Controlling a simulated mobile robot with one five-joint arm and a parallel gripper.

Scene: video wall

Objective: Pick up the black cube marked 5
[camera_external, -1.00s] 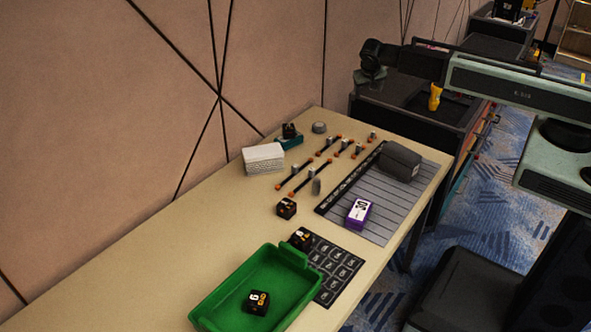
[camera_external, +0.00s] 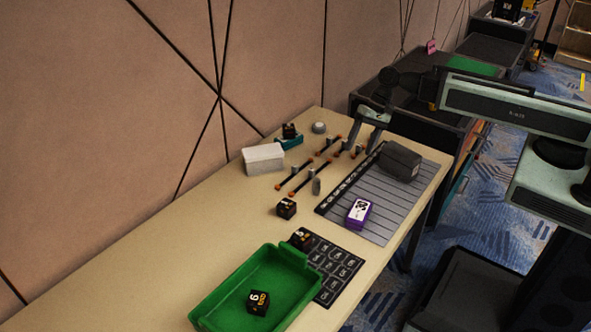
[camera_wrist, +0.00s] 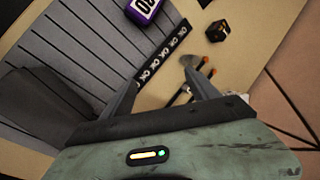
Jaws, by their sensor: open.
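Several black cubes are on the table. One with a white 6 or 9 (camera_external: 258,302) lies in the green tray. Another (camera_external: 301,239) is at the tray's far corner by the dark grid mat. One (camera_external: 286,208) stands on bare table and shows in the wrist view (camera_wrist: 218,31). One (camera_external: 289,131) is at the back on a teal piece. I cannot surely read a 5 on any of them. My gripper (camera_wrist: 161,72) is open and empty. It hangs over the far end of the table (camera_external: 358,148), near the orange-tipped rods, apart from the cubes.
The green tray (camera_external: 215,312) fills the near end. A striped grey mat (camera_external: 350,226) holds a purple box (camera_external: 359,212) and a dark grey case (camera_external: 400,162). A white block (camera_external: 264,158) is near the wall. The left-middle table is clear.

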